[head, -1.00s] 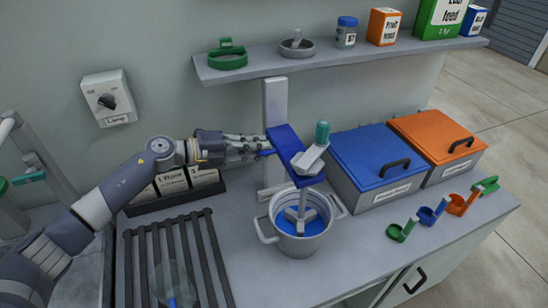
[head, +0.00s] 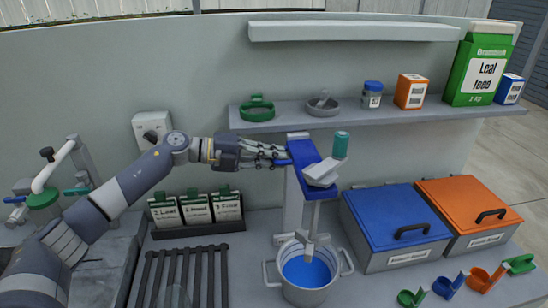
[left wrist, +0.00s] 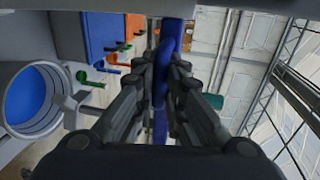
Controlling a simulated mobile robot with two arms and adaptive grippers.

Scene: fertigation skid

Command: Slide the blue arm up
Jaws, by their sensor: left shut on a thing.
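The blue arm (head: 305,158) is near the top of the grey upright post (head: 292,208) and carries a grey mixer head with a teal knob (head: 341,145). A shaft with a paddle (head: 306,246) hangs from it over the grey pot (head: 308,294), which holds blue liquid. The paddle looks to be above the liquid. My left gripper (head: 284,155) comes from the left and is shut on the blue arm's left side. In the left wrist view, a blue bar of the arm (left wrist: 163,75) lies between the fingers. My right gripper is not in view.
A shelf (head: 400,118) with jars and boxes runs close above the blue arm. A blue-lidded bin (head: 395,218) and an orange-lidded bin (head: 470,208) stand to the right. Several scoops lie in front of them. Labelled packets (head: 196,208) and a black rack (head: 185,275) are at left.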

